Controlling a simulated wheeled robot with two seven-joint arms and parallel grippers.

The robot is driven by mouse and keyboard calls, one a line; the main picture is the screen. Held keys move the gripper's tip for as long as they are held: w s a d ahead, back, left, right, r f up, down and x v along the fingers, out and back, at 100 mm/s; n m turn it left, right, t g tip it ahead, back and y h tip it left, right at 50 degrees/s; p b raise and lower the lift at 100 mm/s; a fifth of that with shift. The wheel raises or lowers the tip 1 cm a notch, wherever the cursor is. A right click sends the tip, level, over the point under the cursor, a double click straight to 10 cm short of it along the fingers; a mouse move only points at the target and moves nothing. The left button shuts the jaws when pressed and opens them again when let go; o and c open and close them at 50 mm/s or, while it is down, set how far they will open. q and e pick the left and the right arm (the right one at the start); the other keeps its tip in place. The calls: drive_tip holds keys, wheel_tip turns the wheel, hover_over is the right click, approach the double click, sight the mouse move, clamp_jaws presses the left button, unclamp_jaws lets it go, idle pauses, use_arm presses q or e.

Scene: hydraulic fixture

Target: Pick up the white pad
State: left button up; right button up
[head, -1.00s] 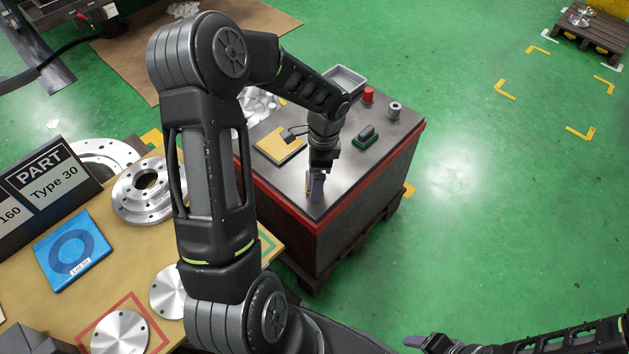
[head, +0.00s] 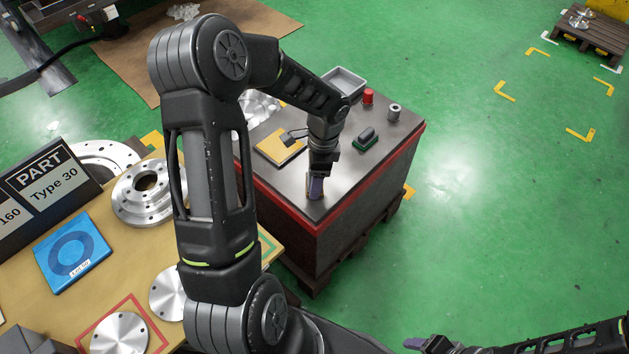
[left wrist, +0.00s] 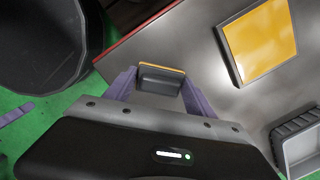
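My left gripper (head: 316,188) points down near the front edge of the dark bench top. In the left wrist view its two purple fingers (left wrist: 160,88) lie close against both ends of a small dark block (left wrist: 160,80). The block has a thin yellow-orange edge along its far side. I take this as the pad. No white face shows, and its underside is hidden. In the head view the arm and fingers cover most of it. My right gripper (head: 425,341) is at the bottom right, away from the bench, with its purple fingers apart and nothing seen between them.
The bench (head: 342,180) also holds a yellow plate (head: 279,147), a green pad with a black handle (head: 366,138), a red knob (head: 368,96), a metal cylinder (head: 394,111) and a grey tray (head: 345,82). A parts table (head: 215,300) stands at left.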

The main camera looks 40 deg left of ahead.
use_arm(q)
drive_tip(key=c, duration=1)
wheel_tip(320, 180, up, 10)
drive_tip(key=shift+r+p, duration=0.1)
drive_tip(key=shift+p, duration=0.95)
drive_tip(key=o, duration=1)
drive_tip(key=shift+c, duration=0.2)
drive_tip(key=c, duration=0.9)
